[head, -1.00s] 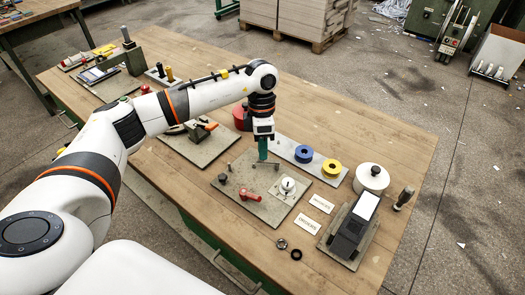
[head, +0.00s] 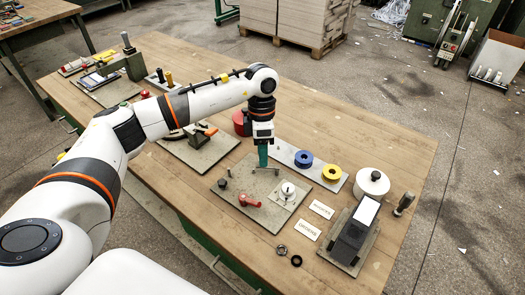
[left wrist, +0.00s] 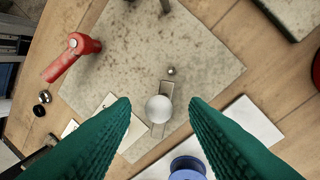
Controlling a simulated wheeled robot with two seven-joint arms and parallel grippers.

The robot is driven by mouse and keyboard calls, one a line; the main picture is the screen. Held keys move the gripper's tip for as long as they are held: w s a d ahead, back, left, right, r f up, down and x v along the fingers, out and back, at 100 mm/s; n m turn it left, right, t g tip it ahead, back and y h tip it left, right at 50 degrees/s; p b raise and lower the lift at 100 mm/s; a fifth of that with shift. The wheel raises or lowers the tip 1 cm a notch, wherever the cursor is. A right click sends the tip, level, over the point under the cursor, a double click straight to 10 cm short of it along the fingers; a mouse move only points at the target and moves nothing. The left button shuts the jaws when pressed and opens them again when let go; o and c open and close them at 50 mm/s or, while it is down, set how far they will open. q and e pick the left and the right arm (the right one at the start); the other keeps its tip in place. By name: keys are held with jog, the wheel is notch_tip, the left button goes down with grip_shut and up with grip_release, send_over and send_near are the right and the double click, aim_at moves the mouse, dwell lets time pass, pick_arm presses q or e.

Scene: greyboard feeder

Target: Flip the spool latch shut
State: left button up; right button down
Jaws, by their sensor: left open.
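My left gripper (head: 263,163) points down, open and empty, over the back part of a grey mounting plate (head: 238,171). In the left wrist view its two green fingers (left wrist: 160,104) stand apart on either side of a small metal latch with a pale round knob (left wrist: 158,109). The fingers look clear of it, but I cannot tell their height. A red lever (head: 250,200) lies on the same plate and shows in the left wrist view (left wrist: 72,57). My right gripper is out of view.
A blue spool (head: 303,158) and a yellow spool (head: 332,172) sit on a pale strip (head: 317,168) beside the plate. A white lidded pot (head: 372,183) stands to the right.

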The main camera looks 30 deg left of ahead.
pick_arm(q)
notch_tip(320, 180, up, 12)
jog(key=w+a+b, duration=0.1)
jog(key=w, duration=0.1)
jog(key=shift+f+b, duration=0.2)
jog(key=shift+b, duration=0.1)
jog(key=shift+a, duration=0.1)
